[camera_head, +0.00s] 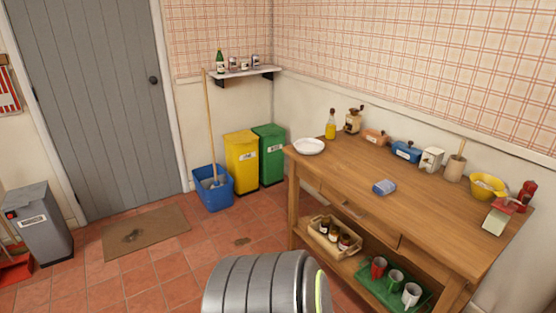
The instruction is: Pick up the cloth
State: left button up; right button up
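A small folded blue cloth (384,187) lies on the top of the wooden table (425,205), near the front edge and about midway along the table. It looks like a flat, soft bundle, and nothing touches it. Neither of my grippers is in the head view.
The lower shelf holds a crate (318,238) and a green tray (372,290). The tabletop around the cloth is clear.

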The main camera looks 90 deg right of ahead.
aim_at(384, 186)
jog(key=z, duration=3.55)
jog(key=i+u, duration=0.1)
jog(key=i+l, duration=0.05)
jog(key=l, duration=0.05)
